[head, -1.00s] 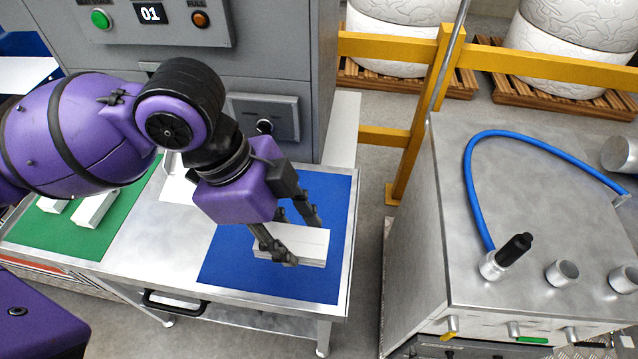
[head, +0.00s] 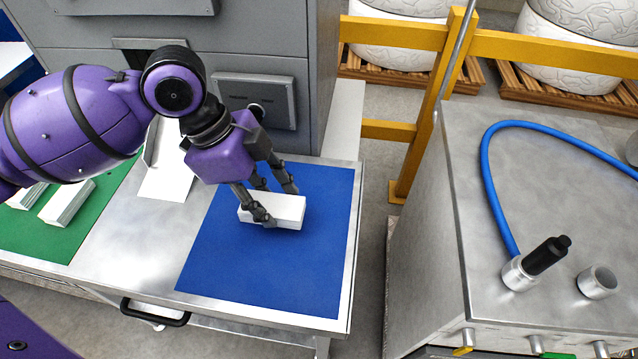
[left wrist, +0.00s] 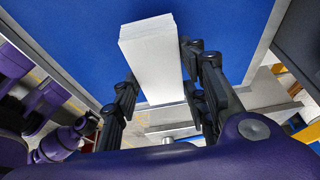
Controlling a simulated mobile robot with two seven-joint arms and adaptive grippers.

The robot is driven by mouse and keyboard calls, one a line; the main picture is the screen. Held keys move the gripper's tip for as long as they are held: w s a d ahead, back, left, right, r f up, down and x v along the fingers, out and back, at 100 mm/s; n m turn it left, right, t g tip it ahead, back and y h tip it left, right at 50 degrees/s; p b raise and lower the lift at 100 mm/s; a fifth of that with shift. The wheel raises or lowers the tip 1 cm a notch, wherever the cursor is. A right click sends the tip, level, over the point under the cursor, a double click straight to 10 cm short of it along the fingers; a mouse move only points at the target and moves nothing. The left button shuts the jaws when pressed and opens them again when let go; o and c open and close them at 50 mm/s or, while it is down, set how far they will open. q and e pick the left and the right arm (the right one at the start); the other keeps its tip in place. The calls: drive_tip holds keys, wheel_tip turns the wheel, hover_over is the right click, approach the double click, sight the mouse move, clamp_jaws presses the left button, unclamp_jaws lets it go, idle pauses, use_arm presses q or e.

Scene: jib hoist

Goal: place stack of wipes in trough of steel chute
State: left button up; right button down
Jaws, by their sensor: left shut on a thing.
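A white stack of wipes (head: 284,209) is between the fingers of my left gripper (head: 273,205), over the blue mat (head: 270,265). The gripper is shut on it. In the left wrist view, the stack (left wrist: 150,55) sticks out lengthwise from between the fingers (left wrist: 160,95). I cannot tell whether its underside touches the mat. The steel chute (head: 166,175), a pale sloped trough, stands left of the gripper against the grey machine. My left arm partly hides its upper end. My right gripper is not in view.
More white stacks (head: 68,202) lie on a green mat (head: 105,215) at the left of the table. Bare steel tabletop (head: 135,240) lies between the mats. The grey machine (head: 240,50) stands behind. A steel cabinet (head: 430,190) with a blue hose stands to the right, across a gap.

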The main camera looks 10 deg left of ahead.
sight(265, 203)
use_arm(q)
wheel_tip(265, 203, down, 3)
drive_tip(key=shift+a+f, duration=0.1)
drive_tip(key=shift+f, duration=0.05)
drive_tip(key=o, duration=1.2)
drive_tip(key=shift+f, duration=0.1)
